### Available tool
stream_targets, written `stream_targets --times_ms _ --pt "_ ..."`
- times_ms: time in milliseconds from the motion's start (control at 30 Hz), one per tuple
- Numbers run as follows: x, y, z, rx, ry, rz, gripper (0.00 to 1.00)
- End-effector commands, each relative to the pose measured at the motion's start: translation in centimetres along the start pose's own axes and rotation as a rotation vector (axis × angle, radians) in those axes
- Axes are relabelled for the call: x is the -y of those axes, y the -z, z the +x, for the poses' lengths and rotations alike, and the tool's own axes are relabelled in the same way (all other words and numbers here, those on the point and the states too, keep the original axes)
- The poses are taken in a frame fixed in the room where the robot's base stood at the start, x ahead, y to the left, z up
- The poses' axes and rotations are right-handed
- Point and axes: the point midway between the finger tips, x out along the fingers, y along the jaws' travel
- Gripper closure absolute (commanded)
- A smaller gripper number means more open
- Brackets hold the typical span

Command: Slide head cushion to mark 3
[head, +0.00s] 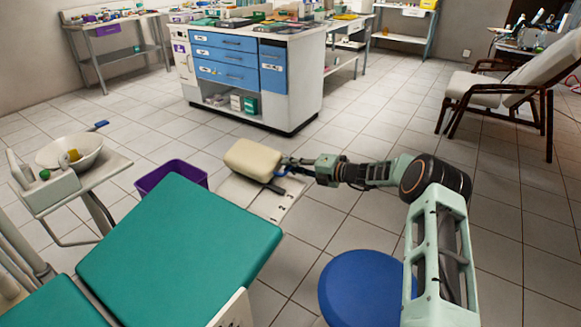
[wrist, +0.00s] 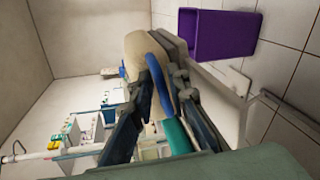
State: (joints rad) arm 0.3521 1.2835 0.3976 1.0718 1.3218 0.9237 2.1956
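The cream head cushion (head: 253,160) sits at the far end of a pale plate (head: 262,203) beyond the green chair pad. Small dark marks show on the plate, but their numbers are unreadable. My gripper (head: 284,172) is at the cushion's right side. In the wrist view the cushion (wrist: 140,50) is ahead of my gripper (wrist: 164,80). A blue handle (wrist: 158,85) beside the cushion lies between the two fingers. I cannot tell if both fingers press on it. The cushion's underside is hidden.
A purple bin (head: 172,176) stands left of the plate, and the green chair pad (head: 180,250) is in front. A blue stool (head: 360,287) is below my arm. A white cabinet (head: 300,90) stands behind; open floor lies to the right.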

Motion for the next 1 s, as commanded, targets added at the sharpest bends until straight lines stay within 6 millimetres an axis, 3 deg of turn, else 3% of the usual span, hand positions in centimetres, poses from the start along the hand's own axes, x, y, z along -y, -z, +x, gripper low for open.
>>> stream_targets --times_ms 167,700,1000 --pt "0.0 0.1 -0.8 -0.001 0.001 0.001 0.85" --pt "0.0 -0.1 -10.8 0.002 0.001 0.000 0.85" --pt "0.0 0.0 -12.1 0.001 0.000 0.000 0.85"
